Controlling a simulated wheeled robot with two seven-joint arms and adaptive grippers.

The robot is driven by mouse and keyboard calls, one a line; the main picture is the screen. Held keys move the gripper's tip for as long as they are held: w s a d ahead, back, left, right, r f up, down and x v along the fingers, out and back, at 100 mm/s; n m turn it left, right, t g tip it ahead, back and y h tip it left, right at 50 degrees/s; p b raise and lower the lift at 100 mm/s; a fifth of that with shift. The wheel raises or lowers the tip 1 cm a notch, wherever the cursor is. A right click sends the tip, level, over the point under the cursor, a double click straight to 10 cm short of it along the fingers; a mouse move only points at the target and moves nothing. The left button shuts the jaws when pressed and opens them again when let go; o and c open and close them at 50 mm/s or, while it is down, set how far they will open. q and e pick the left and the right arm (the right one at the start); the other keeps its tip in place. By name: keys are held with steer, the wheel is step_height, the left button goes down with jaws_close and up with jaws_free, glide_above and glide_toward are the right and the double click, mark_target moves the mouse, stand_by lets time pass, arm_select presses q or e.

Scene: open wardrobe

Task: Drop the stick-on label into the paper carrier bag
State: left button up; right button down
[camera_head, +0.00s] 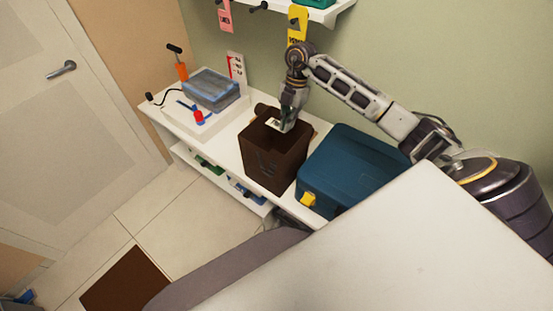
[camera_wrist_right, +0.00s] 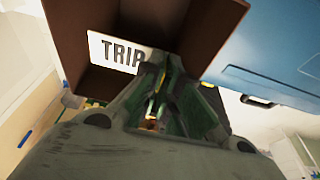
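The stick-on label (camera_head: 273,123) is a small white piece at the mouth of the dark brown paper carrier bag (camera_head: 276,166). In the right wrist view the label (camera_wrist_right: 112,50) reads "TRIP", its right end covered by my fingers, with the bag's brown walls (camera_wrist_right: 205,25) around it. My right gripper (camera_head: 285,122) points down over the bag's opening. Its fingertips (camera_wrist_right: 165,65) come together at the label's right end, and it looks shut on the label. How deep the label sits in the bag is hard to tell. My left gripper is not in view.
A blue case (camera_head: 350,165) with a yellow latch stands close to the right of the bag. A clear blue container (camera_head: 211,89) and small tools lie to the left on the white shelf (camera_head: 228,150). Tags hang from hooks above. A white surface fills the lower right.

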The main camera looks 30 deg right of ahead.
steer(key=shift+f, duration=0.25)
steer(key=c, duration=2.1)
jaws_free()
steer(key=o, duration=0.5)
steer(key=shift+o, duration=0.2)
steer(key=shift+r, duration=0.1)
steer(key=v, duration=0.7)
steer(key=shift+r, duration=0.15)
steer(key=shift+s, duration=0.15)
